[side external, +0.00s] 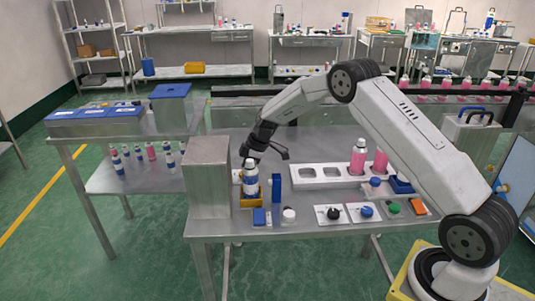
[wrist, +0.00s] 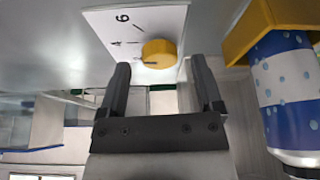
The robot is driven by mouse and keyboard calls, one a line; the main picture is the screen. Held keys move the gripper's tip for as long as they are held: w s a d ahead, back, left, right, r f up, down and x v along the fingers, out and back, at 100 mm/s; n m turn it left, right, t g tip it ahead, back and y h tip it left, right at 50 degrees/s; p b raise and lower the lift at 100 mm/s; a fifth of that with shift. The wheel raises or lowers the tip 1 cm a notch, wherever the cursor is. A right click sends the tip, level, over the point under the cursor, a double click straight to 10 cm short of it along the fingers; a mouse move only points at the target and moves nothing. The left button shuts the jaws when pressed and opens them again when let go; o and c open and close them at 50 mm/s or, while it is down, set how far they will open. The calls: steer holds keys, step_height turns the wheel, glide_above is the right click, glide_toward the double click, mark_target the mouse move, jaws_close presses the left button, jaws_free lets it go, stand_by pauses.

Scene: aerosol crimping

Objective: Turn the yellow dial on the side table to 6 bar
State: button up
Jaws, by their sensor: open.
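The yellow dial (wrist: 160,53) sits on a white plate (wrist: 112,22) in the wrist view, with the printed figures 6 and 4 and tick marks beside it. A short dark line on the dial points left in the picture, away from the 6 and past the 4; any figure there is hidden by a finger. My gripper (wrist: 160,68) is open, its two fingertips on either side of the dial's near edge with gaps to it.
A blue-and-white can (side external: 250,180) stands in a yellow holder (side external: 240,200) close to my gripper; it also shows at the right of the wrist view (wrist: 288,85). A steel box (side external: 207,178) stands left of it. A white rack (side external: 320,175) with pink bottles lies right.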

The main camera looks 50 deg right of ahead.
steer(key=shift+w+a+f, duration=0.1)
steer(key=shift+a+f, duration=0.05)
steer(key=shift+f, duration=0.2)
jaws_close()
steer(key=shift+m, duration=0.5)
steer(key=shift+a+m+t+h, duration=0.1)
steer(key=shift+m+t+h, duration=0.25)
steer(key=shift+m, duration=0.8)
steer(key=shift+m+t+h, duration=0.25)
steer(key=shift+m+h, duration=0.2)
steer(key=shift+m, duration=0.7)
